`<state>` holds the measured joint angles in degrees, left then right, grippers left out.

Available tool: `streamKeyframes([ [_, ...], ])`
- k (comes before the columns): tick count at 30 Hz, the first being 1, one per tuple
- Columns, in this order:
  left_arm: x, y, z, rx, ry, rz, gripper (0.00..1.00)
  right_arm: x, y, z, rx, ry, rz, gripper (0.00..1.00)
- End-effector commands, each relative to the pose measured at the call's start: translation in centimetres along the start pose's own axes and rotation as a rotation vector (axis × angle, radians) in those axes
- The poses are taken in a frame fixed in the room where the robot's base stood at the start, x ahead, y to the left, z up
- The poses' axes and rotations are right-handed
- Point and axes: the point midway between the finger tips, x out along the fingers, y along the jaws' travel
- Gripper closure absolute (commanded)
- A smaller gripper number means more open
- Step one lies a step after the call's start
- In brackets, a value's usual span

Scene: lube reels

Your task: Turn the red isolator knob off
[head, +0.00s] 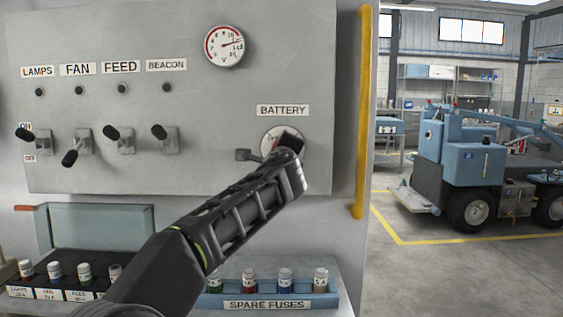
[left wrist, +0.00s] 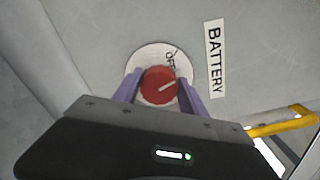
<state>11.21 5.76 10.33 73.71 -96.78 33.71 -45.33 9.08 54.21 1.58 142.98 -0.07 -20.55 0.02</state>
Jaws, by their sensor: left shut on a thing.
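The red isolator knob (left wrist: 157,86) sits on a round white plate (left wrist: 139,60) marked OFF, beside the BATTERY label (left wrist: 215,58). My left gripper (left wrist: 160,84) has its two purple fingers on either side of the knob and is shut on it. The knob's white pointer line slants toward the right in the left wrist view, apart from the OFF mark. In the head view, my left gripper (head: 280,146) covers most of the knob and its plate (head: 267,138), below the BATTERY label (head: 283,111). My right gripper is not in view.
Several toggle switches (head: 118,140) stand left on the grey panel (head: 200,100), with a gauge (head: 224,46) above. A yellow rail (head: 362,110) runs along the panel's right edge. A blue spare fuses tray (head: 332,300) and a dark fuse rack (head: 75,262) lie below.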

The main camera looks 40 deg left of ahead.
Motion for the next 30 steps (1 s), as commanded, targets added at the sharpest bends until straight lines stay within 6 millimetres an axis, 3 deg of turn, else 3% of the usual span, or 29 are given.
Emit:
streamKeyframes([
  [6, 0.0, 0.5, -0.3, -0.201, 0.002, -0.001, 0.91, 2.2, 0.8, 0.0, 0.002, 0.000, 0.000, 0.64],
  [15, 0.0, 0.5, -0.2, -0.412, -0.001, 0.001, 0.91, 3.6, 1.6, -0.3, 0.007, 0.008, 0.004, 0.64],
  [30, 0.0, 0.4, -0.1, -0.506, 0.000, 0.003, 0.91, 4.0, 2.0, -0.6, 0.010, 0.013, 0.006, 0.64],
])
